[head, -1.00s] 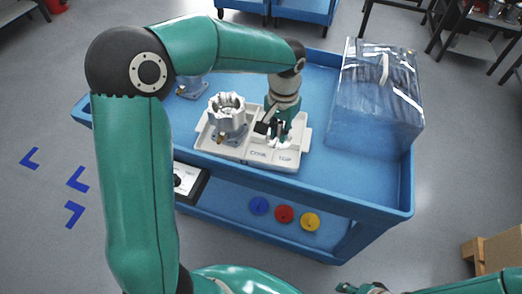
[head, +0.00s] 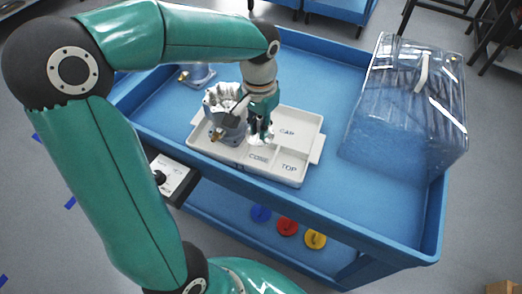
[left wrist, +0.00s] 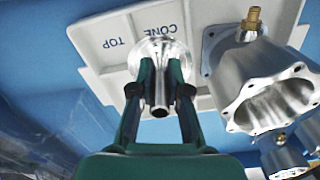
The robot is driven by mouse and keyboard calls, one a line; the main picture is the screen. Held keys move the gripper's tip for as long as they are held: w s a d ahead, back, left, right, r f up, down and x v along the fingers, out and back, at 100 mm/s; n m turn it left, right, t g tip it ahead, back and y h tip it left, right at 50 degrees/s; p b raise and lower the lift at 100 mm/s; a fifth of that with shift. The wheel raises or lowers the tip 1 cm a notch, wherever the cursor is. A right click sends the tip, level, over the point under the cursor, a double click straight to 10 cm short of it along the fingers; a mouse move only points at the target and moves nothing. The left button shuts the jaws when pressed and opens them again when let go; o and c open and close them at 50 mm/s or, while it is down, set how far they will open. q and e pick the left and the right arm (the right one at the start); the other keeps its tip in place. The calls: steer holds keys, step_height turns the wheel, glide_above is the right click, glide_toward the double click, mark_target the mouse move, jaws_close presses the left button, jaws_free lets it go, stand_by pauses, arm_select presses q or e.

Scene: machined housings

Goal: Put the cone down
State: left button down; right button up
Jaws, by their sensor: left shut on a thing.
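The shiny metal cone (left wrist: 160,65), with a wide round flange and a narrow stem, is between the fingers of my left gripper (left wrist: 160,88), which is shut on it. In the head view my left gripper (head: 261,128) points down over the white tray (head: 313,143), and the cone (head: 262,138) shows only partly under the fingers. It is close to the compartment marked CONE, beside a machined housing. I cannot tell whether it touches the tray floor. My right gripper is not in view.
The open metal housing (head: 226,105) stands in the tray's left part, close beside my gripper; it also shows in the left wrist view (left wrist: 262,80). A clear box (head: 405,115) stands at the right on the blue cart (head: 300,70). The CAP and TOP compartments look empty.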

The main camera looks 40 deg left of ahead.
mark_target(259, 117)
arm_select(q)
step_height(259, 117, down, 9)
steer(key=shift+r+b, duration=0.1)
steer(key=shift+b, duration=0.35)
steer(key=c, duration=1.1)
jaws_free()
steer(key=shift+c, duration=0.2)
steer(key=shift+r, duration=0.1)
step_height(259, 117, up, 12)
steer(key=shift+f+p, duration=0.1)
steer(key=shift+p, duration=0.7)
